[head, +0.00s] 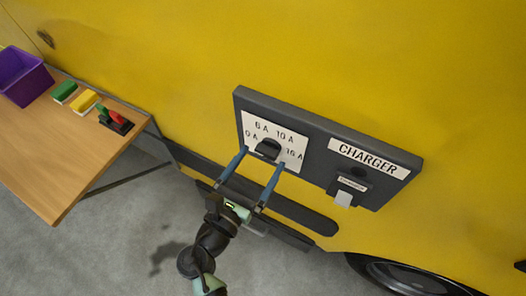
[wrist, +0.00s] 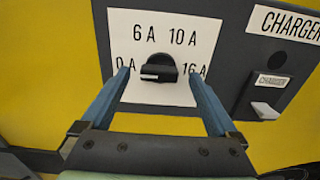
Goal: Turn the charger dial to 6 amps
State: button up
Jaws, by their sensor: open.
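The charger dial (head: 267,148) is a black knob on a white scale plate (head: 294,140), fixed to a dark panel (head: 316,165) on a yellow wall. In the wrist view the plate reads 0 A, 6 A, 10 A and 16 A. The dial (wrist: 160,68) has a white mark at its left end, on the side of 0 A. My gripper (head: 263,158) is open, with one finger on each side of the dial. In the wrist view the gripper's fingertips (wrist: 158,75) stand apart from the knob; whether they reach its depth is unclear.
Right of the plate are a CHARGER sign (head: 368,158) and a smaller labelled fitting with a pale tab (head: 344,198). A wooden table (head: 60,150) at left holds a purple bin (head: 24,80), green and yellow blocks, and a red-and-green item (head: 115,120). A wheel is below right.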

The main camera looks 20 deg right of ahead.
aim_at(268, 150)
jog(key=shift+x, duration=1.1)
jog(key=c, duration=1.4)
jog(key=shift+f+m, duration=0.1)
jog(key=shift+m, duration=0.2)
jog(key=m+b, duration=0.4)
jog(key=m, duration=0.1)
jog(key=shift+f, duration=0.1)
jog(key=m+b, duration=0.4)
jog(key=m, duration=0.2)
jog(key=shift+s+d, duration=0.1)
jog(key=shift+s, duration=0.05)
